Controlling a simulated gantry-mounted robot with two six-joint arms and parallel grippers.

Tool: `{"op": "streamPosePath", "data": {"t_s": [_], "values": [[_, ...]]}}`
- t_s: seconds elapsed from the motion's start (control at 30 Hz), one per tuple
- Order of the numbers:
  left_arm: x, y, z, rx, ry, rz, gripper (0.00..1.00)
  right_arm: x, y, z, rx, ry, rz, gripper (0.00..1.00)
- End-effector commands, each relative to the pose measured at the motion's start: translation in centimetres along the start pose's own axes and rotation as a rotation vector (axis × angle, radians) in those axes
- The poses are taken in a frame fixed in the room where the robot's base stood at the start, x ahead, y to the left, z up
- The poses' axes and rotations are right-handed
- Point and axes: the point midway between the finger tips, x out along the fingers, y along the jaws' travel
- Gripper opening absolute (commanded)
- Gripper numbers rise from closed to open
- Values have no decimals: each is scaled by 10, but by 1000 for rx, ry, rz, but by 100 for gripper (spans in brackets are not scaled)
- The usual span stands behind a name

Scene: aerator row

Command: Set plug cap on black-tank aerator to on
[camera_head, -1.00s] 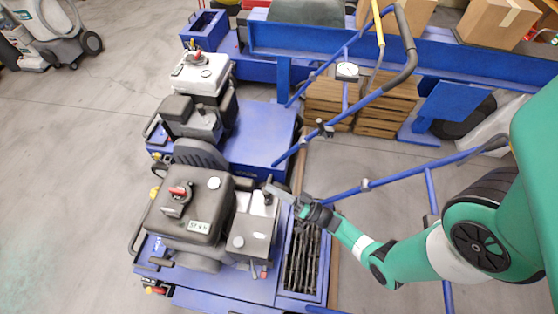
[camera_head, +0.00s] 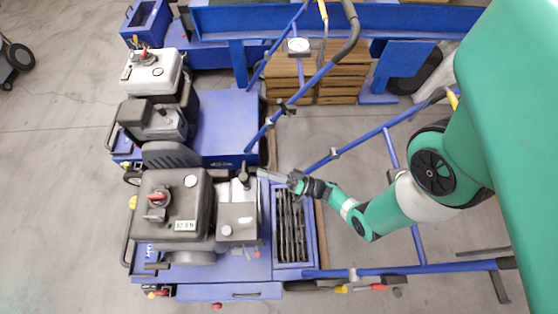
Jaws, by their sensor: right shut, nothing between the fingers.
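The black-tank aerator is the nearer blue machine, with its dark fuel tank (camera_head: 190,225) at the left-centre and a red knob (camera_head: 157,199) on top. A small dark upright part, which looks like the plug cap (camera_head: 243,173), stands at the back edge of the grey engine block. I cannot tell whether it is seated on the plug. My right gripper (camera_head: 260,173) is shut and empty. Its tips point left, just right of this dark part; I cannot tell whether they touch it. My left gripper is not in view.
A second aerator with a white tank (camera_head: 152,72) stands behind. A blue tubular handle frame (camera_head: 345,150) rises near my right arm. A slatted grate (camera_head: 290,225) lies right of the engine. Wooden pallets (camera_head: 335,80) stand at the back.

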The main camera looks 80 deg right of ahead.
Motion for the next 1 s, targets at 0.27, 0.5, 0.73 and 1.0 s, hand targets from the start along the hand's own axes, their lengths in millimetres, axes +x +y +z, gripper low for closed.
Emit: {"op": "streamPosePath", "data": {"t_s": [0.27, 0.5, 0.73, 1.0], "values": [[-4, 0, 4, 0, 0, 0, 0, -35, 12, -6, -4, 5, 3, 0], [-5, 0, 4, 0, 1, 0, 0, -44, 12, -6, 0, 1, -2, 0], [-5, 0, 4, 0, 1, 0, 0, -43, 12, -6, 0, 1, -2, 0], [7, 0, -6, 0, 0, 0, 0, -24, -11, -6, 4, -68, -83, 0]]}}
